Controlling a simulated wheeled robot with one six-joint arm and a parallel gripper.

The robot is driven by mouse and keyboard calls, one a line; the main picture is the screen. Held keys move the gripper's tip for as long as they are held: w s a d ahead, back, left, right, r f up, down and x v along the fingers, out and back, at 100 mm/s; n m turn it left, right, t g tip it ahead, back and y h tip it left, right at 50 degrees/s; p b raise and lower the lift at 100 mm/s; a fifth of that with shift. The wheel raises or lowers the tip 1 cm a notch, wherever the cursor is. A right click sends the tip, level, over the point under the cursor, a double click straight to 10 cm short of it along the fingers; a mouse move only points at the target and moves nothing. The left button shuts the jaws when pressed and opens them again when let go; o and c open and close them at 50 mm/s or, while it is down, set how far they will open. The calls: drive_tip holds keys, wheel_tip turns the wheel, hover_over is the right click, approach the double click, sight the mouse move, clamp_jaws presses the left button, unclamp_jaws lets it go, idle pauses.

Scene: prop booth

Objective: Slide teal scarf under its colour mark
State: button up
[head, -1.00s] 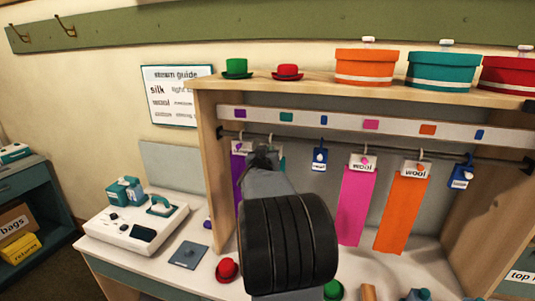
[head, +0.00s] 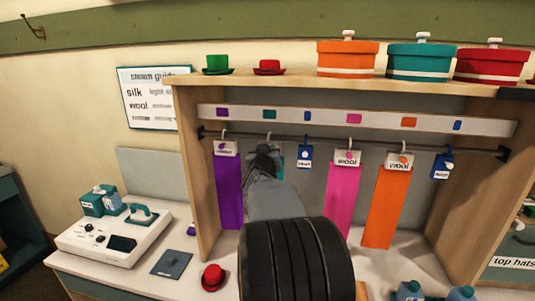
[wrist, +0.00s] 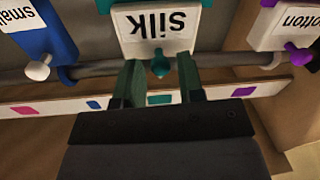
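The teal scarf (head: 281,149) hangs on the rail between the purple scarf and a small blue tag; my arm hides most of it in the head view. Its white "silk" tag (wrist: 157,24) and teal knob (wrist: 160,66) show upside down in the wrist view. The teal colour mark (head: 269,114) is on the white strip above the rail; in the wrist view the mark (wrist: 160,99) lies in line with the knob. My gripper (wrist: 160,72) has its fingers apart, one on each side of the knob, with gaps visible.
The purple scarf (head: 229,190) hangs to the left and the blue tag (head: 305,156) close on the right. Pink (head: 342,200) and orange (head: 387,207) scarves hang further right. Hat boxes stand on top. A red hat (head: 214,277) sits on the counter.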

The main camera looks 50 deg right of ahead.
drive_tip(key=shift+o, duration=0.7)
drive_tip(key=v, duration=1.4)
drive_tip(key=shift+d, duration=0.15)
